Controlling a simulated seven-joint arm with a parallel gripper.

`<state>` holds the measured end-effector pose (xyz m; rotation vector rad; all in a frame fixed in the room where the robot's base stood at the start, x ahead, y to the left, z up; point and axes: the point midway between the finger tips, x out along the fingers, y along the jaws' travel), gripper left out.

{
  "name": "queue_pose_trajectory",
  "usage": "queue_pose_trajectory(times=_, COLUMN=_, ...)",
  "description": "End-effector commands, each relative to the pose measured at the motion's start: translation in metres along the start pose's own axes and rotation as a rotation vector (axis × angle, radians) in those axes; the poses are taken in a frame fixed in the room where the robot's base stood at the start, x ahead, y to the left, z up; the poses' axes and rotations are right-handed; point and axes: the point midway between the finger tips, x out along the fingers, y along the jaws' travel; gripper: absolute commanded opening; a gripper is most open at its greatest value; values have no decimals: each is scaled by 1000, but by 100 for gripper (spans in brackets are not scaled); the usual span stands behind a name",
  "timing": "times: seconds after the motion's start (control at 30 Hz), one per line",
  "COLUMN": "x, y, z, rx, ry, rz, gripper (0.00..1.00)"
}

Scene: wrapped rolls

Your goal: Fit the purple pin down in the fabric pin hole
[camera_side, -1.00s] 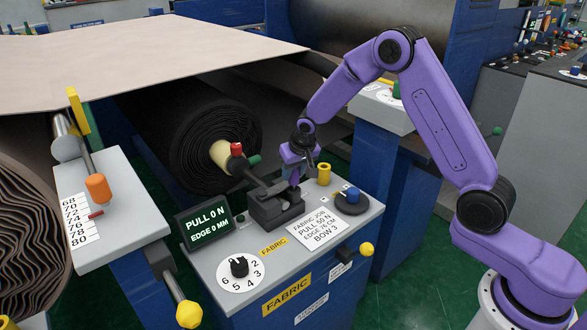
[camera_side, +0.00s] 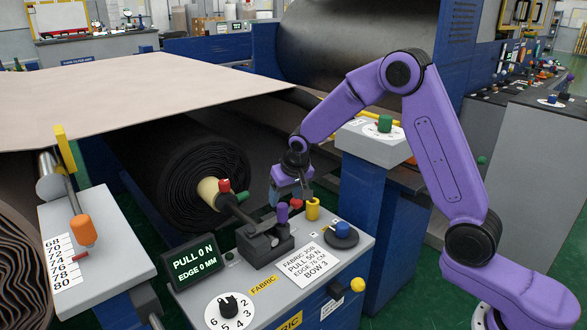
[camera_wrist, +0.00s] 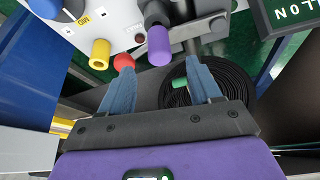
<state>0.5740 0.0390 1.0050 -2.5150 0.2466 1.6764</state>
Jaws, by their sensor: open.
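The purple pin (camera_side: 282,212) stands upright at the dark block (camera_side: 264,243) on the grey fabric console. Its purple head also shows in the wrist view (camera_wrist: 159,46), top centre. The hole itself is hidden, so I cannot tell how deep the pin sits. My gripper (camera_side: 289,196) is open and empty, just above and behind the pin. In the wrist view my gripper (camera_wrist: 159,68) has its fingers spread, with the pin head beyond the gap between the tips, apparently untouched.
A yellow post (camera_side: 312,209) and a red knob (camera_side: 268,211) stand close by my fingers. A blue knob (camera_side: 341,230) is to the right. The dark fabric roll (camera_side: 175,160) lies behind left. The display (camera_side: 194,261) reads PULL 0 N, EDGE 0 MM.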

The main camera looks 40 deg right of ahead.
Motion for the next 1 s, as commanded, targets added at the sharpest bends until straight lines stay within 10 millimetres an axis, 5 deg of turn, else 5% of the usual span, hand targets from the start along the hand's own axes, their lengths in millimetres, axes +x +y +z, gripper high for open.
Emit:
queue_pose_trajectory(times=0.5, x=-96, y=-1, z=0, rx=0, ry=2, rz=-1, gripper=63)
queue_pose_trajectory(times=1.0, x=-114, y=0, z=0, rx=-1, ry=-1, rz=1, gripper=63)
